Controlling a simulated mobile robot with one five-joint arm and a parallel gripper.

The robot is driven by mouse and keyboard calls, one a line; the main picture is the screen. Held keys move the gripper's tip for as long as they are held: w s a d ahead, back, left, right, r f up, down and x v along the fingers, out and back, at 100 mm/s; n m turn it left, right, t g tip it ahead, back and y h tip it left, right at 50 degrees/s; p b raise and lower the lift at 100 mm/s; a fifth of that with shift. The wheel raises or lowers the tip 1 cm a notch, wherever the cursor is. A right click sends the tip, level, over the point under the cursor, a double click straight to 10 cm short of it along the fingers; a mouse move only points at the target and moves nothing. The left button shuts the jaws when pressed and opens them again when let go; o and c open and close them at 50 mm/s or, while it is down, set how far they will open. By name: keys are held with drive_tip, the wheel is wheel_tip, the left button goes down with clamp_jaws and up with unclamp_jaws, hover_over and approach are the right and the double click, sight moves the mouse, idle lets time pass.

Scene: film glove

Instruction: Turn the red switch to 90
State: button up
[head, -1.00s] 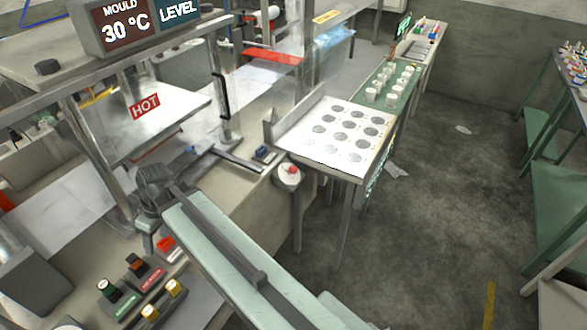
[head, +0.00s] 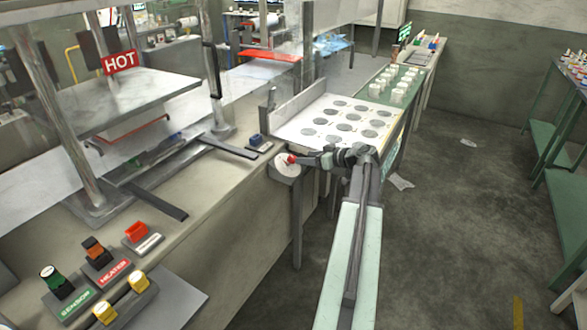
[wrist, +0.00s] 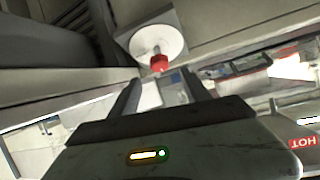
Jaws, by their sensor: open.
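A red knob (head: 291,159) sits on a round white dial (head: 286,169) at the bench's front edge, left of my gripper (head: 303,160) in the head view. In the wrist view, the red knob (wrist: 158,62) on its white dial (wrist: 150,40) lies just beyond the two open, empty fingers of my gripper (wrist: 161,92). I cannot tell whether they touch the knob. No angle mark on the dial can be read. A red rocker switch (head: 136,231) also stands on the bench, among the labelled switches and away from my gripper.
A white tray of grey discs (head: 345,118) lies right behind the dial. A press with a HOT sign (head: 120,62) stands at the left. Orange, green and yellow switches (head: 93,248) fill the near bench. The floor at right is mostly clear.

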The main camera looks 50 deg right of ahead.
sight(293, 157)
drive_tip(key=b+x, duration=0.2)
drive_tip(key=x, duration=0.5)
drive_tip(key=shift+s+f+b, duration=0.1)
drive_tip(key=shift+b, duration=0.25)
drive_tip(key=shift+w, duration=0.45)
drive_tip(key=shift+c, duration=0.2)
